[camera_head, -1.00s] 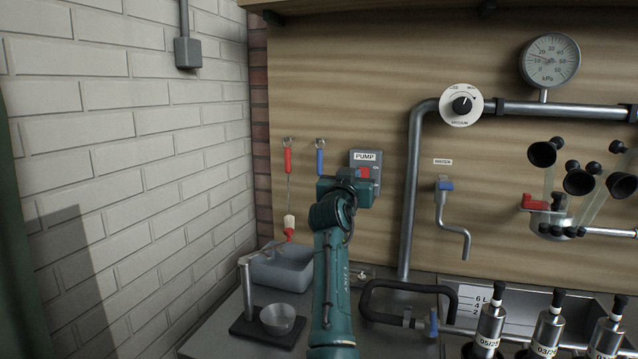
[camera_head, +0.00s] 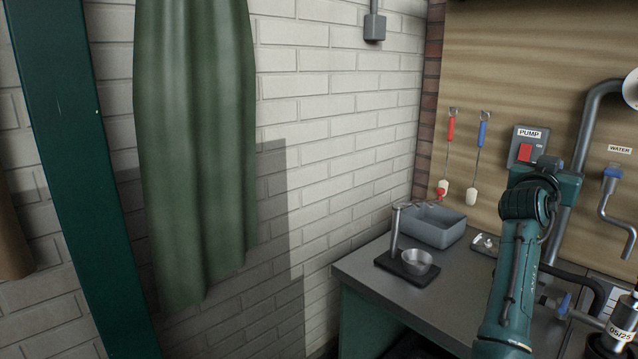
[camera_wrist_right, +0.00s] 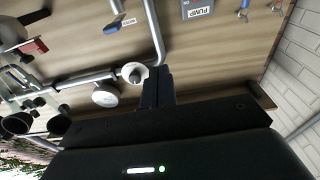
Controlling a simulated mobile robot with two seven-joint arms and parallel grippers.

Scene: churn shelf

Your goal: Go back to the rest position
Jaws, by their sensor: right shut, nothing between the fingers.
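One teal arm rises at the right of the head view, taken as my right arm, with its wrist (camera_head: 540,190) in front of the board, just right of and below the PUMP box. Its fingertips do not show clearly there. In the right wrist view, which is upside down, my right gripper (camera_wrist_right: 157,88) shows as dark fingers shut together with nothing between them. Beyond them are the board and the round vacuum dial (camera_wrist_right: 134,72); I see no contact. My left gripper is in neither view.
The PUMP box (camera_head: 524,148), red brush (camera_head: 450,131) and blue brush (camera_head: 483,133) are on the board. A grey basin (camera_head: 433,228) and a stand with a metal bowl (camera_head: 416,262) are on the counter (camera_head: 362,272). A green curtain (camera_head: 196,150) hangs left. The counter's front left is bare.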

